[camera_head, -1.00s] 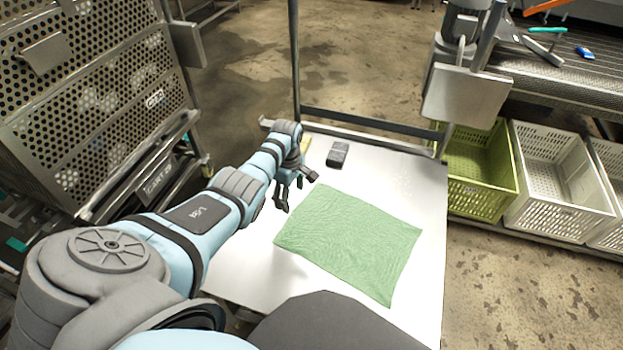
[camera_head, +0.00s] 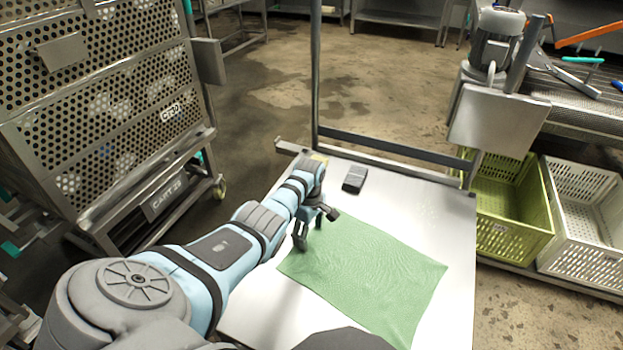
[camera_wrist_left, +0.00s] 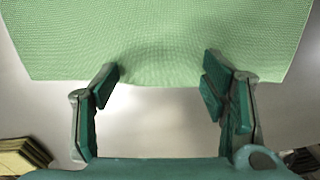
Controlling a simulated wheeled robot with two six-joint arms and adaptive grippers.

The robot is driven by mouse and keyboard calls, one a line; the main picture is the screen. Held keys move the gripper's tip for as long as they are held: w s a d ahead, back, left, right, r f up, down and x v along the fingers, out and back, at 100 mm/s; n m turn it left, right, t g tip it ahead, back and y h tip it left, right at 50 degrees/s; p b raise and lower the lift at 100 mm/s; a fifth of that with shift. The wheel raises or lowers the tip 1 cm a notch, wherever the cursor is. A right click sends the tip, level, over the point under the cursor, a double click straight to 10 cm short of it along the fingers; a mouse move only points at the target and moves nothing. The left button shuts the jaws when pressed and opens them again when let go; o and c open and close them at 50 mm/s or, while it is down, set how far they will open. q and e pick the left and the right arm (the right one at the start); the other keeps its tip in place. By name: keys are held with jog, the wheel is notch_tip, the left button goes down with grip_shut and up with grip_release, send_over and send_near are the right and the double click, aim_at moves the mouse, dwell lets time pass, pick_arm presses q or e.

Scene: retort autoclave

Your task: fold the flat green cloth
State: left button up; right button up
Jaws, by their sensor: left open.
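The green cloth (camera_head: 365,275) lies flat and spread out on the white table in the head view. It also fills the top of the left wrist view (camera_wrist_left: 165,40), with one edge running across between the fingers. My left gripper (camera_head: 317,228) is over the cloth's far left corner area. In the left wrist view the left gripper (camera_wrist_left: 160,88) is open, its two fingers wide apart on either side of the cloth's edge. Whether the fingertips touch the cloth cannot be told. My right gripper is not in view.
A dark block (camera_head: 354,179) lies on the white table (camera_head: 425,215) beyond the cloth. A yellowish stack (camera_wrist_left: 24,157) shows at the lower left of the wrist view. A metal frame (camera_head: 390,146) borders the table's far side. Green (camera_head: 505,215) and white (camera_head: 590,220) crates stand right.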

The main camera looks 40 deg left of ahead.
pick_arm(q)
jog(key=shift+f, duration=0.35)
jog(key=shift+s+r, duration=0.15)
jog(key=c, duration=0.8)
jog(key=shift+d, duration=0.1)
grip_shut()
